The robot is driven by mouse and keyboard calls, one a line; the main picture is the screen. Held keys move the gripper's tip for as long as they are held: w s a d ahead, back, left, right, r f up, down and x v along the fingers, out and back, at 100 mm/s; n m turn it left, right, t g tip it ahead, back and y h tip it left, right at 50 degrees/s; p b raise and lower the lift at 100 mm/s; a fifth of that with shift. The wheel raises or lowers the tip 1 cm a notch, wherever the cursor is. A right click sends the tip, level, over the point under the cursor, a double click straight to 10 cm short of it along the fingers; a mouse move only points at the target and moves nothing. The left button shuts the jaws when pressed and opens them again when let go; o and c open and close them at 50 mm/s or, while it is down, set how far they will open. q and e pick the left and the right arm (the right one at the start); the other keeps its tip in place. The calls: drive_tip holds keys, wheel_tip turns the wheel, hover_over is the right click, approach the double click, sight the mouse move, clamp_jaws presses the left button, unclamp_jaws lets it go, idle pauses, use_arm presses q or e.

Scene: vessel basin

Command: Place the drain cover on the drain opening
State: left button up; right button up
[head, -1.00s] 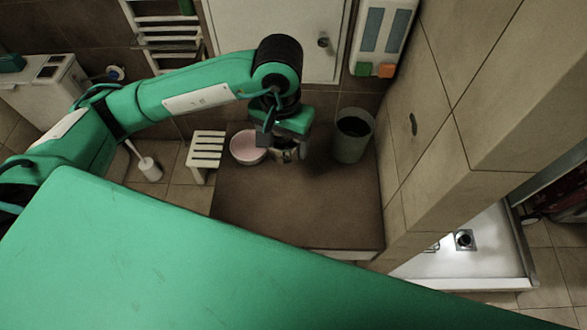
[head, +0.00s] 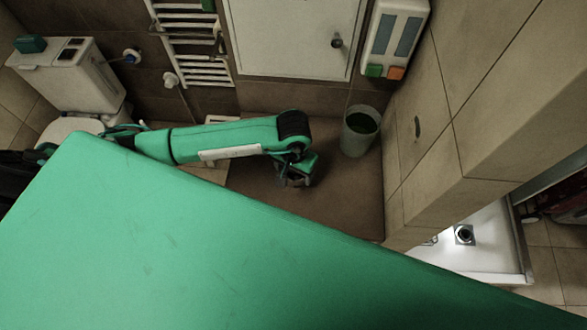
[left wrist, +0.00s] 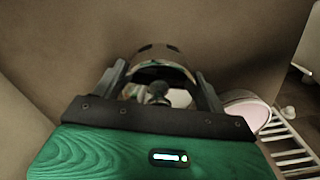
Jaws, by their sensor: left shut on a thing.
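In the head view the piece is mostly hidden by the gripper. The drain opening (head: 464,235) is a dark round hole in a square metal plate in the white basin (head: 486,255) at the lower right. It is well apart from the gripper, beyond the tiled wall. My right gripper is not in view.
A tiled wall (head: 455,200) separates bench and basin. A towel rack (head: 190,45) hangs at the back.

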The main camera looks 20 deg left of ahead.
use_arm(q)
drive_tip(key=shift+f, duration=0.4)
drive_tip(key=shift+f, duration=0.2)
drive_tip(key=o, duration=1)
drive_tip(key=shift+r, duration=0.2)
